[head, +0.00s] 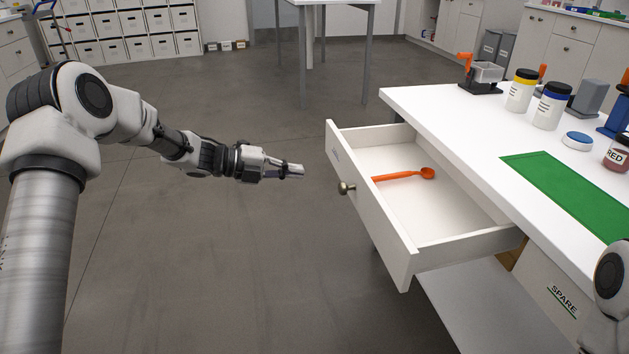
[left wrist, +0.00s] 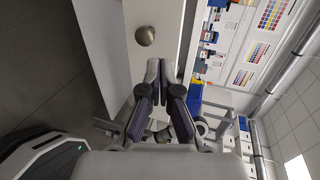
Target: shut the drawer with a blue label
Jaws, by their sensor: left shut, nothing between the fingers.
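A white drawer (head: 365,205) stands pulled out from the white table on the right in the head view. Its front has a round metal knob (head: 346,188), which also shows in the left wrist view (left wrist: 145,35). A small label on the front is seen too edge-on to tell its colour. An orange spoon (head: 405,175) lies inside the drawer. My left gripper (head: 302,171) is shut and empty, in front of the drawer front and apart from it, a little left of the knob. My right gripper is out of view.
The table top (head: 440,125) holds a green mat (head: 570,185), a yellow-banded jar (head: 520,92), a blue-banded jar (head: 551,108) and a blue lid (head: 577,140). A panel marked SPARE (head: 563,299) is below the table edge. The floor left of the drawer is clear.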

